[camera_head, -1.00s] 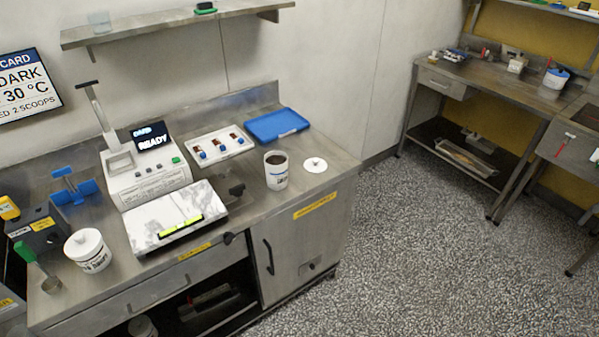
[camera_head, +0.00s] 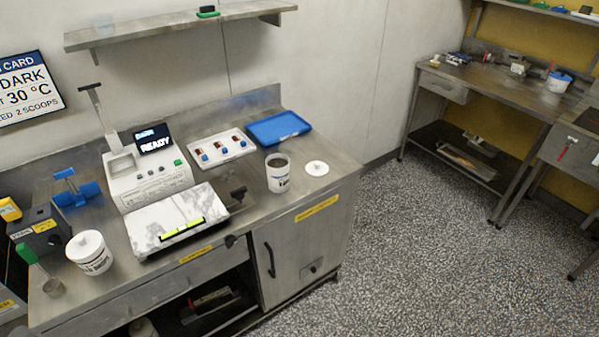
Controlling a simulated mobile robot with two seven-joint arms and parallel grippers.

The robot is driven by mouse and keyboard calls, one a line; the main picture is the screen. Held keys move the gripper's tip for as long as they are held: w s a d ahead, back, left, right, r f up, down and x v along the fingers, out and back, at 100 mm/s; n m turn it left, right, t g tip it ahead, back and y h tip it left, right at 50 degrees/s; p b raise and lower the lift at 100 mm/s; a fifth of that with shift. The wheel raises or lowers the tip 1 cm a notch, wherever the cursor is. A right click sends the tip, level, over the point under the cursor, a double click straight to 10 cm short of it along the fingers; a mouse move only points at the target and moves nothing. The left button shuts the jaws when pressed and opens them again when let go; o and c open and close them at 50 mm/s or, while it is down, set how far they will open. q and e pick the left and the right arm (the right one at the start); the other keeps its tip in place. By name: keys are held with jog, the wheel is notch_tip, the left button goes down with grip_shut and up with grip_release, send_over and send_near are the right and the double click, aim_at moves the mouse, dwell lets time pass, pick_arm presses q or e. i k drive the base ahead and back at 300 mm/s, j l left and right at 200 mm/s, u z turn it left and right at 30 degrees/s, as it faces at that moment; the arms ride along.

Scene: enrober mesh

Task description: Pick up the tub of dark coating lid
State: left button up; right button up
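An open white tub with dark contents (camera_head: 278,174) stands upright on the steel counter, right of the white machine. A round white lid with a small knob (camera_head: 316,168) lies flat on the counter just right of that tub, apart from it. A second white tub with its lid on (camera_head: 89,252) stands at the counter's front left; its label is too small to read. Neither of my grippers is in view.
The white machine (camera_head: 150,180) with a "DARK READY" screen fills the counter's middle. A tray of small pieces (camera_head: 222,158) and a blue tray (camera_head: 279,128) lie behind the open tub. Open speckled floor (camera_head: 430,260) is at right.

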aim_at(317, 167)
jog(key=u, duration=0.45)
jog(key=l+u, duration=0.15)
jog(key=u, duration=0.3)
jog(key=l+u, duration=0.15)
jog(key=u, duration=0.3)
jog(key=l+u, duration=0.4)
jog(key=k+l+u, duration=0.15)
jog(key=l+u, duration=0.3)
jog(key=k+l+u, duration=0.15)
jog(key=l, duration=0.25)
jog(key=k+l+u, duration=0.1)
jog(key=l, duration=0.25)
jog(key=k+l+u, duration=0.15)
jog(key=l, duration=0.2)
jog(key=k, duration=0.05)
